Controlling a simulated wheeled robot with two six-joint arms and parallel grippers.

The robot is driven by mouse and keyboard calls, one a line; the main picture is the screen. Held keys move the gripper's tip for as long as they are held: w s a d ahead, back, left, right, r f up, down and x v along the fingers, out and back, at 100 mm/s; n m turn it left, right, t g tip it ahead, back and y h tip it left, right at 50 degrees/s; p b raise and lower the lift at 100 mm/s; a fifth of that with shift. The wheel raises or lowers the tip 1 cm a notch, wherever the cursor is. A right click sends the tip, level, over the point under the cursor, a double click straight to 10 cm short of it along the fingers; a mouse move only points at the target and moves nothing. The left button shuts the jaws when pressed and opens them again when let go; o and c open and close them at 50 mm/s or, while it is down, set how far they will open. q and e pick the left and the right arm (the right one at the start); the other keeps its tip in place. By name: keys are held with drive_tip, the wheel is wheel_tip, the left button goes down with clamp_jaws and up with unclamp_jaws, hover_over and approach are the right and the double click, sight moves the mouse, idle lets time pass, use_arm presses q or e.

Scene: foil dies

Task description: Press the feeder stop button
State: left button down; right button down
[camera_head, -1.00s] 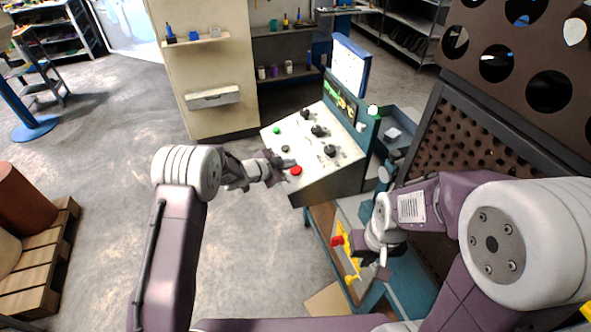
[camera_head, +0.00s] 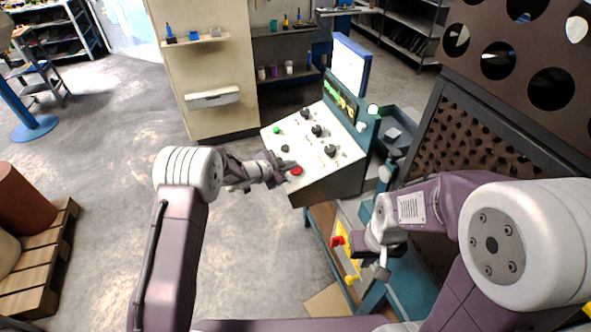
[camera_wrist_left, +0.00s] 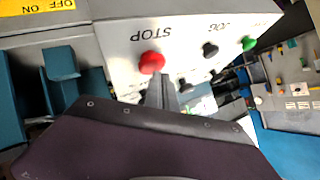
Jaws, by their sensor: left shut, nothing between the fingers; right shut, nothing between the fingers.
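The red stop button (camera_head: 296,170) sits at the near left corner of the white sloped control panel (camera_head: 318,158). In the left wrist view the red button (camera_wrist_left: 152,62) is below an upside-down "STOP" label (camera_wrist_left: 153,34). My left gripper (camera_head: 290,165) is shut and empty, its tips right beside the button; I cannot tell whether they touch it. In the left wrist view the shut fingertips (camera_wrist_left: 160,84) appear just below the button. My right gripper (camera_head: 383,272) is shut and empty, near the yellow and red parts under the panel.
A green button (camera_head: 276,130) and several black knobs (camera_head: 330,151) are on the same panel. A screen (camera_head: 350,68) stands behind it. A dark perforated frame (camera_head: 470,135) is at the right. Open floor (camera_head: 262,235) lies left of the panel.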

use_arm(q)
drive_tip(key=shift+d+f+b, duration=0.15)
drive_tip(key=shift+f+b, duration=0.3)
drive_tip(key=shift+f, duration=0.15)
idle(0.4)
idle(0.3)
drive_tip(key=shift+a+r+p, duration=0.3)
drive_tip(key=shift+r+p, duration=0.65)
drive_tip(key=shift+a+r+p, duration=0.1)
drive_tip(key=shift+r+p, duration=0.4)
drive_tip(key=shift+r, duration=0.05)
drive_tip(key=r+p, duration=0.2)
drive_tip(key=a+r+p, duration=0.1)
drive_tip(key=shift+s+a+r, duration=0.1)
drive_tip(key=shift+s+r, duration=0.15)
drive_tip(key=shift+r, duration=0.1)
